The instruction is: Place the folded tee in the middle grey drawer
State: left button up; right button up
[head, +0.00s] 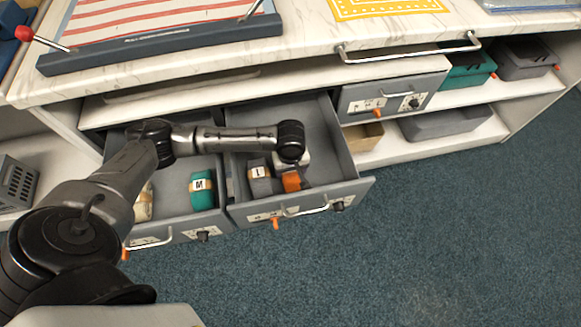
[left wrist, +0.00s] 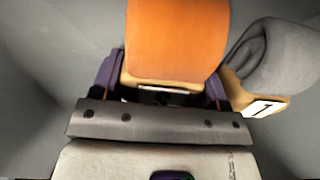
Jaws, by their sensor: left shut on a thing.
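The folded tee looks like an orange roll (head: 291,181) with a tan band; it fills the upper middle of the left wrist view (left wrist: 177,40). My left gripper (left wrist: 162,85) is shut on it, with purple fingers on both sides. In the head view my left arm reaches from the left over the open middle grey drawer (head: 347,160), its gripper pointing down inside, partly hidden by the wrist. The tee is inside the drawer walls; I cannot tell whether it touches the floor. My right gripper is not in view.
The left drawer (head: 207,222) is also open, holding a teal roll labelled M (head: 202,190) and a cream roll (head: 144,203). The right drawer (head: 390,98) is shut. The counter (head: 300,45) overhangs behind. The middle drawer has bare floor behind the rolls.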

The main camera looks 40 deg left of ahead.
pick_arm(q)
jog(key=o, duration=1)
jog(key=shift+c, duration=0.2)
notch_tip(320, 180, up, 10)
jog(key=p, duration=0.3)
jog(key=shift+r, duration=1.1)
